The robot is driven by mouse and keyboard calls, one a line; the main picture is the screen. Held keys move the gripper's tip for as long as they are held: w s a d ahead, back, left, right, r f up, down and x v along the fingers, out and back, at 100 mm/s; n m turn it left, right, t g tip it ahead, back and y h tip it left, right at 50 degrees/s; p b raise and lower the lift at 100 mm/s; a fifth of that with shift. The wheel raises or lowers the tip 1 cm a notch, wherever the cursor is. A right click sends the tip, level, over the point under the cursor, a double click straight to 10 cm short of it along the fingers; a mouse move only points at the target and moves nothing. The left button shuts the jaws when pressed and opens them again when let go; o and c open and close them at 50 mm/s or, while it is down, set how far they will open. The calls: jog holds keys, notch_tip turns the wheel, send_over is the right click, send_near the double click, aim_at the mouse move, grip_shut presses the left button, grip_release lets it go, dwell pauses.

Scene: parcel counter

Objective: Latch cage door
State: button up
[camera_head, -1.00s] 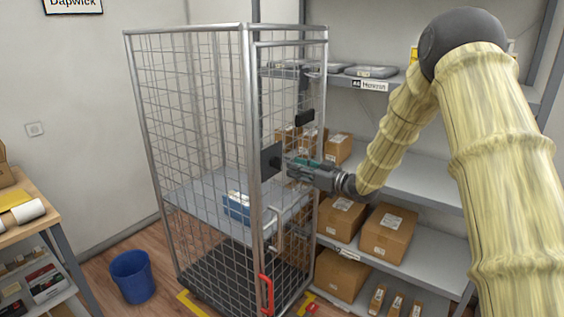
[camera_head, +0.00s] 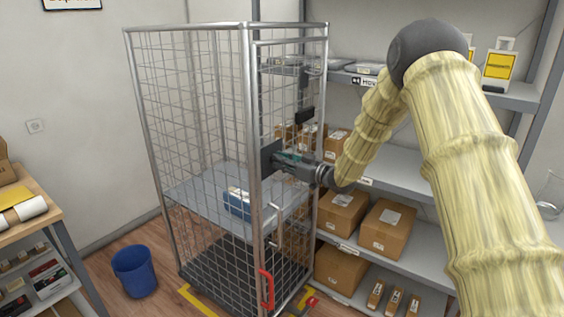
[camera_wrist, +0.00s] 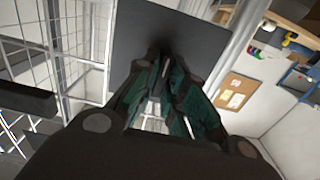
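The roll cage (camera_head: 150,110) is a tall metal mesh frame. Its narrow door side (camera_head: 290,72) faces right and looks in line, or nearly so, with the frame; I cannot tell whether it is fully closed. A dark square plate (camera_head: 270,157) sits at the front upright, and a small black block (camera_head: 305,115) is higher on the mesh. A red handle (camera_head: 266,288) is low on the front upright. My gripper (camera_head: 288,160) is at the dark plate. In the wrist view its fingers (camera_wrist: 165,62) converge in front of the plate (camera_wrist: 170,28), with nothing seen held; contact is unclear.
A blue box (camera_head: 237,203) lies on the cage's inner shelf. Shelving with cardboard boxes (camera_head: 386,228) stands behind my arm. A blue bin (camera_head: 134,272) and a worktable (camera_head: 30,228) are at left. Yellow floor marks (camera_head: 196,300) lie by the cage base.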

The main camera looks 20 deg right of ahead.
jog(key=shift+b, duration=0.3)
grip_shut()
jog(key=n+b, duration=0.6)
jog(key=b, duration=0.1)
jog(key=n+b, duration=0.6)
jog(key=b, duration=0.2)
jog(key=n+b, duration=0.5)
jog(key=b, duration=0.2)
jog(key=shift+s+a+f+n, duration=0.2)
jog(key=shift+f+n, duration=0.1)
jog(key=shift+n, duration=0.1)
jog(key=shift+b, duration=0.35)
jog(key=o, duration=0.7)
grip_release()
jog(key=shift+c, duration=0.2)
